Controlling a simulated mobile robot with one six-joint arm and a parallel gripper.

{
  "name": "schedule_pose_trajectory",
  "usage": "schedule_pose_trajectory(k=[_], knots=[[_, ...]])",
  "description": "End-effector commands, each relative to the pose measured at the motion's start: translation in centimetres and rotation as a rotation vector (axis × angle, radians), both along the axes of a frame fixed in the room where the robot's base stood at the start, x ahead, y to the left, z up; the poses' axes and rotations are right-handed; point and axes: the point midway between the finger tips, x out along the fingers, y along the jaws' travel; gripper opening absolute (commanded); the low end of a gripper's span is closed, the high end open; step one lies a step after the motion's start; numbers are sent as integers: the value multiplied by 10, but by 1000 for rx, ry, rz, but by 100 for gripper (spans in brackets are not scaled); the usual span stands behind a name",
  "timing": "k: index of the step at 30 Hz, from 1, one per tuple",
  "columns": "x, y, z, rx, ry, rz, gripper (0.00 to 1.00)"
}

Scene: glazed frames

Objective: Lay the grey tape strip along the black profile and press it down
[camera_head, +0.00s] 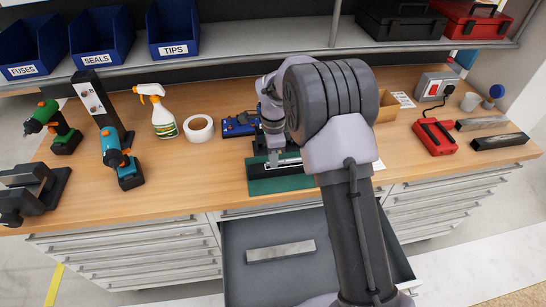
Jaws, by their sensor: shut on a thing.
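A green mat (278,184) lies at the front edge of the wooden bench, in the middle of the view. The black profile (256,169) lies on it, partly hidden by my arm. My gripper (275,156) is low over the profile, with its fingers small and partly hidden. It is shut on the grey tape strip (289,162), which shows as a pale band at the profile. I cannot tell whether the strip touches the profile along its length.
An open drawer (235,270) below the mat holds a flat grey bar (281,251). A blue tool (238,125), white tape roll (199,129), spray bottle (163,117) and drill (121,160) stand left. A red device (434,137) and bars (499,141) lie right. A shelf (235,65) spans the back.

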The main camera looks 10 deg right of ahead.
Motion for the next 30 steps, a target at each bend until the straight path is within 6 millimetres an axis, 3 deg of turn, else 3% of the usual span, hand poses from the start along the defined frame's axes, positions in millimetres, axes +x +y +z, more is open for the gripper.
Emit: schedule_pose_trajectory(k=[17,30], knots=[[0,0,-13,0,1,0,0],[0,0,-12,0,0,0,0]])
